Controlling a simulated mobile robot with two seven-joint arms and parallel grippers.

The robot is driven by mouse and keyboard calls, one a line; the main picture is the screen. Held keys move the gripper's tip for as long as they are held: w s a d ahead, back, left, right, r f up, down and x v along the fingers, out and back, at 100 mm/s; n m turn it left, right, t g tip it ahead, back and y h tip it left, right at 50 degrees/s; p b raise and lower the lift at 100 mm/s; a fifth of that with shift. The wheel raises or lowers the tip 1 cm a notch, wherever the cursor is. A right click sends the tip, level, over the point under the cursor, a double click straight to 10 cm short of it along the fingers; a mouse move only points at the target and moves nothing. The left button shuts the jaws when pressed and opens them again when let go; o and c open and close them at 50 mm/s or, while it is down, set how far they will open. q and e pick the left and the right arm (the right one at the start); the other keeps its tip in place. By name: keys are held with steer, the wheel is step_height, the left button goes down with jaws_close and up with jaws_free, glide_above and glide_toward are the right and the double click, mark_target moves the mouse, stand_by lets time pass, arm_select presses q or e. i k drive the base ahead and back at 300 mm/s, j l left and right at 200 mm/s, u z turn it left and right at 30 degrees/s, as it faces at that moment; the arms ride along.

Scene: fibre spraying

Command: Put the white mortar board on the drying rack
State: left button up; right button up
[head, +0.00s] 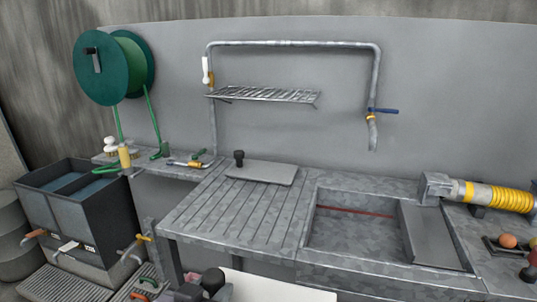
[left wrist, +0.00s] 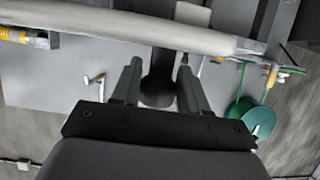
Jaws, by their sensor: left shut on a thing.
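The white mortar board (head: 275,289) is at the bottom edge of the head view, partly cut off, in front of the counter. A dark knob (head: 213,279) stands at its left end. My left gripper (head: 197,291) is at this knob. In the left wrist view the fingers of my left gripper (left wrist: 158,92) are closed around the dark handle (left wrist: 158,68), and the white board (left wrist: 120,27) shows nearly edge-on beyond them. A wire rack (head: 265,95) is fixed to the grey wall, above the counter, and is empty. My right gripper is not in view.
A grey board with a black knob (head: 262,172) lies on the grooved drainboard (head: 225,213). A sink (head: 350,228) is to its right. A pipe (head: 290,43) frames the rack. A green hose reel (head: 105,68) and dark tanks (head: 85,215) stand left.

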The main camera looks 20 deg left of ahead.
mark_target(270, 95)
steer(key=j+z, duration=0.3)
steer(key=j, duration=0.3)
steer(key=k+j+z, duration=0.1)
steer(key=j+z, duration=0.25)
steer(key=j, duration=0.2)
steer(key=k+j+z, duration=0.15)
steer(key=j+z, duration=0.15)
steer(key=j, duration=0.25)
